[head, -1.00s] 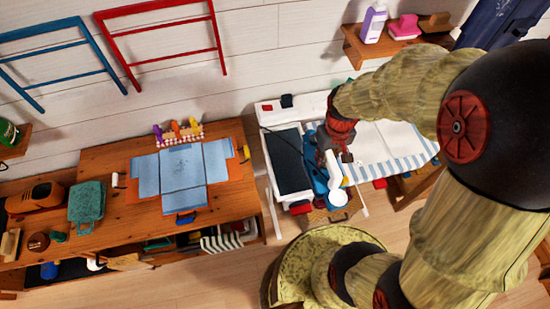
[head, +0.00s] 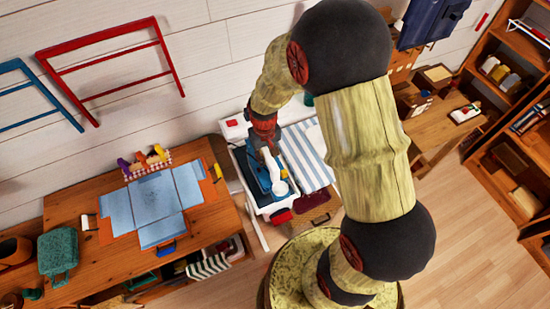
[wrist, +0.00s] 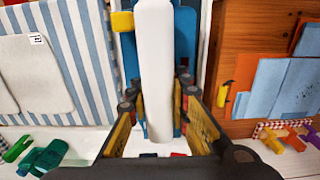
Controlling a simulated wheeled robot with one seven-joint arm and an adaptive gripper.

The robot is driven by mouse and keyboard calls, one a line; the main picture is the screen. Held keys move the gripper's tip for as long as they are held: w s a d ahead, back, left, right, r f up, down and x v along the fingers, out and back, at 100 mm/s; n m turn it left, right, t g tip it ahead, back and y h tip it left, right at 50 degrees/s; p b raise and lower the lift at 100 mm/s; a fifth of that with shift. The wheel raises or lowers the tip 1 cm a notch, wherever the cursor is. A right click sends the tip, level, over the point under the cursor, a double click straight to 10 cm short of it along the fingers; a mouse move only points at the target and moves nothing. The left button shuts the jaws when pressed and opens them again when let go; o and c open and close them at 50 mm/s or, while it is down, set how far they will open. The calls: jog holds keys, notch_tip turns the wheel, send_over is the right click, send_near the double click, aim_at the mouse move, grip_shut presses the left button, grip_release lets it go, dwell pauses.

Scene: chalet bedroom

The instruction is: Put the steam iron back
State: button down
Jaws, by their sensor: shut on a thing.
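The steam iron, blue with a white handle (head: 279,176), is in the head view over the left end of the ironing board. The ironing board (head: 309,153) has a blue-and-white striped cover. My gripper (head: 266,145) is shut on the iron's white handle from above. In the wrist view the white handle (wrist: 155,65) runs between the fingers of my gripper (wrist: 157,98), with the iron's blue body (wrist: 187,45) beneath. The dark pad at the board's left end is largely covered by the iron. I cannot tell whether the iron touches it.
A wooden table (head: 100,205) with an open blue folder (head: 155,200) and a teal case (head: 57,252) stands to the left. A desk (head: 440,125) and shelves (head: 515,130) are at the right. Bare floor (head: 455,235) lies at lower right.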

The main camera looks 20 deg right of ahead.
jog(key=shift+w+a+f, duration=0.25)
jog(key=shift+w+f, duration=0.15)
jog(key=shift+f, duration=0.15)
jog(key=shift+w+a+f, duration=0.2)
jog(key=shift+w+f, duration=0.15)
jog(key=shift+f, duration=1.55)
jog(key=shift+f, duration=0.1)
jog(key=c, duration=1.8)
grip_release()
jog(key=shift+f, duration=0.1)
jog(key=shift+o, duration=0.8)
